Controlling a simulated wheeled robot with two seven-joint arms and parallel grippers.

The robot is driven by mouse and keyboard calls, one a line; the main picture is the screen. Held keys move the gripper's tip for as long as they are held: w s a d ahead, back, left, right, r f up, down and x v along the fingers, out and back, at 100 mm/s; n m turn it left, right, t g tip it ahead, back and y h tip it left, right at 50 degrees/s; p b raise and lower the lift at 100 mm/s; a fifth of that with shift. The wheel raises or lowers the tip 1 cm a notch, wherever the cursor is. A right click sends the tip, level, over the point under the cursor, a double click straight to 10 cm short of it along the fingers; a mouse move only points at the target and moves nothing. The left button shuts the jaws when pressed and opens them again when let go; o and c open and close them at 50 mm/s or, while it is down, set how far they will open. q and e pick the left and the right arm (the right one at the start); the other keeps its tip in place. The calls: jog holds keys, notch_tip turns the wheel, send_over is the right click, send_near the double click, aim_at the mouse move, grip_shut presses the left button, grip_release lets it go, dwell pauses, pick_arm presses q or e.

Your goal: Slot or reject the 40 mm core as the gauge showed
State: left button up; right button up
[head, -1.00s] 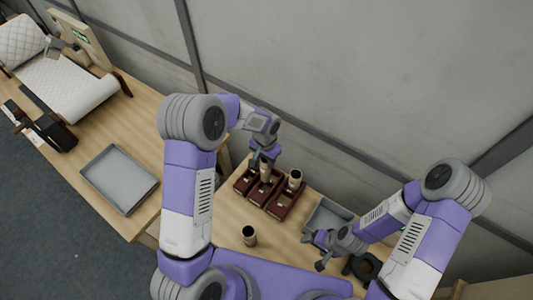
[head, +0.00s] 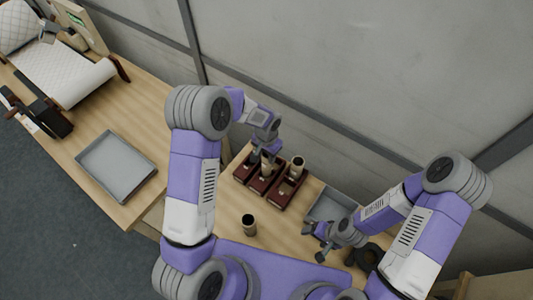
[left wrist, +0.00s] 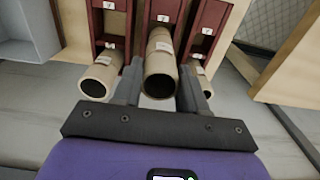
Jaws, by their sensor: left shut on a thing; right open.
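My left gripper (head: 266,155) is shut on a tan core (head: 267,168) at the middle slot of the dark red rack (head: 283,200). In the left wrist view the held core (left wrist: 160,75) is upright between the fingers; its lower end is hidden, so I cannot tell how deep it sits. Another core (head: 297,166) stands in the right slot; it also shows in the left wrist view (left wrist: 100,78). A third core (left wrist: 203,82) is partly behind a finger there. My right gripper (head: 318,240) is open and empty.
A grey tray (head: 329,204) lies right of the rack, close to my right gripper. A black ring-like part (head: 370,254) sits beside my right arm. A larger grey tray (head: 117,165) and a quilted roll stand (head: 65,75) are on the left table. The wall is behind the rack.

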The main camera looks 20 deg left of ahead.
pick_arm(q)
jog(key=shift+f+b, duration=1.8)
jog(key=shift+f, duration=0.45)
pick_arm(e)
jog(key=shift+f, duration=2.05)
pick_arm(q)
jog(key=o, duration=0.9)
jog(key=shift+r, duration=0.1)
notch_tip(320, 180, up, 7)
jog(key=shift+r, duration=0.2)
